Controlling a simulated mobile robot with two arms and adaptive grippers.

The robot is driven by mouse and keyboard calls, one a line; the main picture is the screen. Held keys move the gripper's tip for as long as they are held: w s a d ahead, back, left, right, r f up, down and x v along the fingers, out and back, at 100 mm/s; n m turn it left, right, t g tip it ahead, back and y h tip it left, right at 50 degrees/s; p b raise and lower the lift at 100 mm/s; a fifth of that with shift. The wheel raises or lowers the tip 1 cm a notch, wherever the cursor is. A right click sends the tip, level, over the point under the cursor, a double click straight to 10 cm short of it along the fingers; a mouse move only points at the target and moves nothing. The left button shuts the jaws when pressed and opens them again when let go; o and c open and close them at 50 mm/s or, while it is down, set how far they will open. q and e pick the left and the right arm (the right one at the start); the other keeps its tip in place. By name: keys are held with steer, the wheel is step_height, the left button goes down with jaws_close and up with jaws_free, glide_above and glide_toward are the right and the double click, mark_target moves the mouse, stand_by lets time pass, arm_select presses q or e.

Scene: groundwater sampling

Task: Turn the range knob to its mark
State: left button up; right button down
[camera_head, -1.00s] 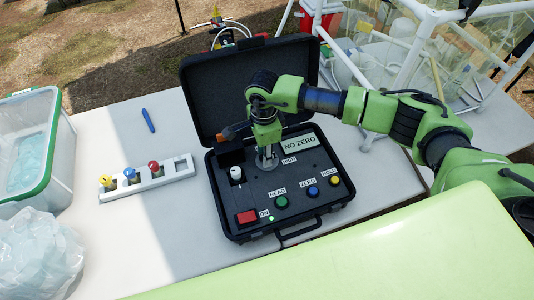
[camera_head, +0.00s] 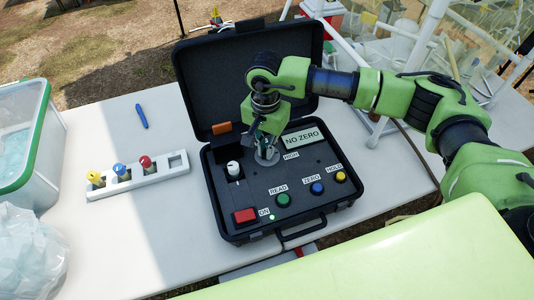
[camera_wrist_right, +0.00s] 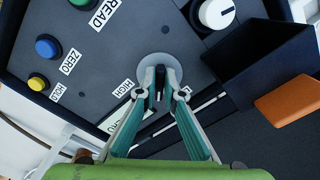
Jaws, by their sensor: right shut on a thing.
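The range knob sits on a round grey plate (camera_head: 266,156) on the dark panel of the open case, beside the HIGH label (camera_head: 291,155). My right gripper (camera_head: 267,146) points down at it and is shut on the knob. In the right wrist view the closed fingertips (camera_wrist_right: 160,84) meet on a small dark knob at the middle of the grey plate (camera_wrist_right: 151,65). The fingers hide most of the knob, and I cannot make out its pointer or mark. The display (camera_head: 301,138) reads NO ZERO. My left gripper is not in view.
A white knob (camera_head: 234,168) stands left of the gripper. A red switch (camera_head: 244,216) and green (camera_head: 283,200), blue (camera_head: 317,188) and yellow (camera_head: 340,177) buttons line the front. A white vial rack (camera_head: 150,179) and blue pen (camera_head: 142,116) lie left on the table.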

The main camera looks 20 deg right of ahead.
steer(key=n+b, duration=0.4)
steer(key=n, duration=0.1)
steer(key=n+b, duration=0.2)
steer(key=shift+d+f, duration=0.25)
steer(key=shift+d, duration=0.1)
steer(key=shift+n, duration=0.7)
steer(key=shift+d+r+n+b, duration=0.1)
steer(key=shift+r+n+b, duration=0.2)
steer(key=shift+n, duration=0.2)
steer(key=c, duration=2.1)
jaws_free()
steer(key=shift+s, duration=0.1)
steer(key=shift+r, duration=0.1)
step_height(320, 180, up, 8)
steer(key=shift+f, duration=0.15)
